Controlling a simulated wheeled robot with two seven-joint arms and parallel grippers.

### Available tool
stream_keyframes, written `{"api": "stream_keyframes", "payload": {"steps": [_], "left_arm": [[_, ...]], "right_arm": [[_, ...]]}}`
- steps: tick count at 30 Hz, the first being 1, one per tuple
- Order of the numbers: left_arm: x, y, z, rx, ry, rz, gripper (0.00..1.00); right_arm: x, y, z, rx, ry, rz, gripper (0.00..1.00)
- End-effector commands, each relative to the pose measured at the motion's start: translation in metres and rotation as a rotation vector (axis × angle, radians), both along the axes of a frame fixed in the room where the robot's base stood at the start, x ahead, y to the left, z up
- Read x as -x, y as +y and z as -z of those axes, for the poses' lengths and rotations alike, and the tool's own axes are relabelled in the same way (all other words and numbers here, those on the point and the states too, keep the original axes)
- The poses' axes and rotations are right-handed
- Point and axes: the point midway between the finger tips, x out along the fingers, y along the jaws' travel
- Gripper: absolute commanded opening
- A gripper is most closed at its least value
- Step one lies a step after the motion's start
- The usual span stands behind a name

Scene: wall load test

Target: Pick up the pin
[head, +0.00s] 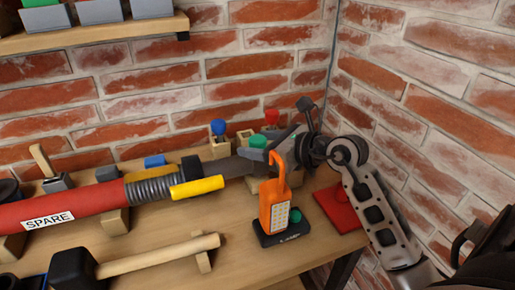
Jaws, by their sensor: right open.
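Several round-headed pins stand in small wooden blocks at the back of the bench: a blue-headed pin (218,127), a red-headed pin (271,116) and a green-headed pin (258,141). I cannot tell which one the task means. My right gripper (272,147) comes in from the right, open, with its dark fingers close beside the green head. Whether they touch it I cannot tell. The lower parts of the green and red pins are hidden by the fingers and the lamp. My left gripper is not in view.
A red cylinder (80,207) marked SPARE lies along the bench in wooden supports. A mallet (150,257) lies in front; a red mat (338,209) is at the right. Brick walls close the corner.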

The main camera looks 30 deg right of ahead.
Motion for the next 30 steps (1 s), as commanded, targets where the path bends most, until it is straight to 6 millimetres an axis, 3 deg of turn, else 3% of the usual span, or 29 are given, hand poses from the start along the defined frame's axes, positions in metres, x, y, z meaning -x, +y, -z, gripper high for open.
{"api": "stream_keyframes", "payload": {"steps": [9,14,17,25,30], "left_arm": [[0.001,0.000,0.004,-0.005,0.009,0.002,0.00],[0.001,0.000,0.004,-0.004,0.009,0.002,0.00],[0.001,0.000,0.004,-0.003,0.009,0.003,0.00],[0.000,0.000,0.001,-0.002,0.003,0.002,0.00],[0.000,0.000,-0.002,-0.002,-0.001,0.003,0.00]], "right_arm": [[-0.006,0.002,0.002,0.001,0.000,0.000,0.60],[-0.006,0.002,0.002,0.001,0.000,0.000,0.15],[-0.006,0.002,0.001,0.000,-0.002,0.000,0.05],[-0.006,0.002,-0.001,0.001,-0.003,-0.001,0.05],[-0.006,0.002,-0.014,0.003,-0.006,-0.001,0.05]]}}
